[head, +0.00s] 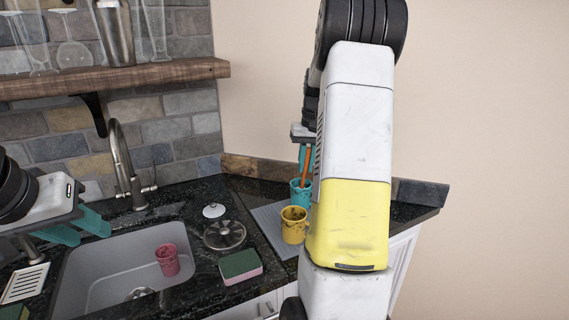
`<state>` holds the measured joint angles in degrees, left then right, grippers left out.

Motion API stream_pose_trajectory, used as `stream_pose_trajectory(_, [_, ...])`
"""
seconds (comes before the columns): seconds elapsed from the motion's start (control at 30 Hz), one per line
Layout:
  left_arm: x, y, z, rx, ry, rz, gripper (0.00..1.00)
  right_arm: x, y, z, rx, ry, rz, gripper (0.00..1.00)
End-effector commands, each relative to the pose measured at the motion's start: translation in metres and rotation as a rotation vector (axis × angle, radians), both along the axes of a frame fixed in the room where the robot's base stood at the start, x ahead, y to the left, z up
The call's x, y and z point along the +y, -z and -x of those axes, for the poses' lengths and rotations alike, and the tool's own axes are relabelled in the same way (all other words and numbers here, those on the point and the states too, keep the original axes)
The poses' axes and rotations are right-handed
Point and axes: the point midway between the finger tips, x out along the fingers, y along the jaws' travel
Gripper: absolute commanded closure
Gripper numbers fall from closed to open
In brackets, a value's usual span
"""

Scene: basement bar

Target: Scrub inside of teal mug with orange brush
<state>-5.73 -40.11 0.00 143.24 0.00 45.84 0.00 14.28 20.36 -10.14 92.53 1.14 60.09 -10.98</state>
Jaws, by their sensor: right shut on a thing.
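The teal mug (299,195) stands upright on the ribbed mat right of the sink, partly hidden by my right arm. The orange brush (305,172) is a thin stick standing nearly upright over the mug, its lower end hidden at or inside the mug's mouth. My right gripper (304,156), with teal fingers, is just above the mug and shut on the upper part of the brush. My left gripper (88,234) is over the left side of the sink, its two teal fingers apart and nothing between them.
A yellow mug (293,226) stands close in front of the teal mug on the grey mat (270,222). A pink mug (168,260) is in the sink (100,272). A sponge (240,265), a pot lid (224,235) and a faucet (126,165) are nearby. A shelf (150,74) with glasses hangs above.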

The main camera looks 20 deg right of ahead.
Motion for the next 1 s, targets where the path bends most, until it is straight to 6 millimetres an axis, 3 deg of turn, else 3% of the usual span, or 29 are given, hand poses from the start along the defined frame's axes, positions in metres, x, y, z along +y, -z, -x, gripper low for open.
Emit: stream_pose_trajectory(1.0, [0.0000,0.0000,0.0000,0.000,0.000,0.000,0.64,-0.0063,0.0063,-0.0007,0.000,0.001,0.001,1.00])
